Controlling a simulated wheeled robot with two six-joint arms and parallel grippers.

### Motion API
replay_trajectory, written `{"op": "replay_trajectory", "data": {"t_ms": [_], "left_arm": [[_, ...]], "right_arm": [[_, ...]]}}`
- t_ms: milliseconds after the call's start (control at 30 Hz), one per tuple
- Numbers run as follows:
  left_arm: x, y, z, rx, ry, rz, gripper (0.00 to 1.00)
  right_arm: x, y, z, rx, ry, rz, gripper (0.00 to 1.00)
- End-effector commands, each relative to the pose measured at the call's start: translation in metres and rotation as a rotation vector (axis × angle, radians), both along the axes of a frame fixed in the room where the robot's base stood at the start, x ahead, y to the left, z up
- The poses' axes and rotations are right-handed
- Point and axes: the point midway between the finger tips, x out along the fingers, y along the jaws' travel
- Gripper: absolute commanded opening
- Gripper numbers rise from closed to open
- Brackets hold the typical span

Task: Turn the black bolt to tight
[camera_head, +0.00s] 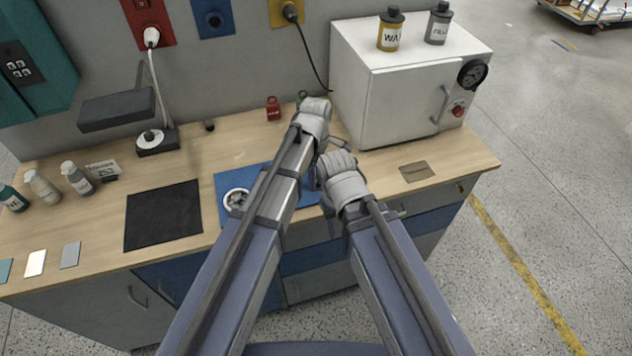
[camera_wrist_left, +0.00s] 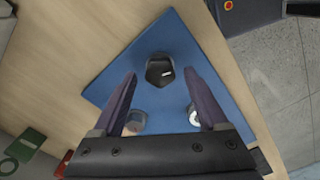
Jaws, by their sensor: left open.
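The black bolt (camera_wrist_left: 160,72) shows in the left wrist view as a dark six-sided head with a small white mark. It stands on a blue mat (camera_wrist_left: 112,84). The mat also shows in part in the head view (camera_head: 225,182), where my arms cover much of it and I cannot make out the bolt. My left gripper (camera_wrist_left: 160,78) is open and empty. Its two purple fingers lie left and right of the bolt in the picture, and I see no contact. My right arm comes in close beside the left one, but its gripper's jaws are hidden.
In the head view a white oven (camera_head: 400,110) stands behind my arms. A round dish (camera_head: 236,199) and black mat (camera_head: 163,215) lie left. The bench's front right is mostly clear.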

Motion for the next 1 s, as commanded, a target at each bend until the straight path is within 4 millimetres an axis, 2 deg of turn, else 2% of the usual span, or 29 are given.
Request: {"op": "replay_trajectory", "data": {"t_ms": [67,367,1000], "left_arm": [[-0.0001,0.0000,-0.0065,0.000,0.000,0.000,0.76],[-0.0001,0.0000,-0.0055,0.000,0.000,0.000,0.74],[-0.0001,0.0000,-0.0056,0.000,0.000,0.000,0.02]], "right_arm": [[0.0000,0.0000,-0.0065,0.000,0.000,0.000,0.50],[0.0000,0.0000,-0.0054,0.000,0.000,0.000,0.50],[0.0000,0.0000,-0.0055,0.000,0.000,0.000,0.50]]}}
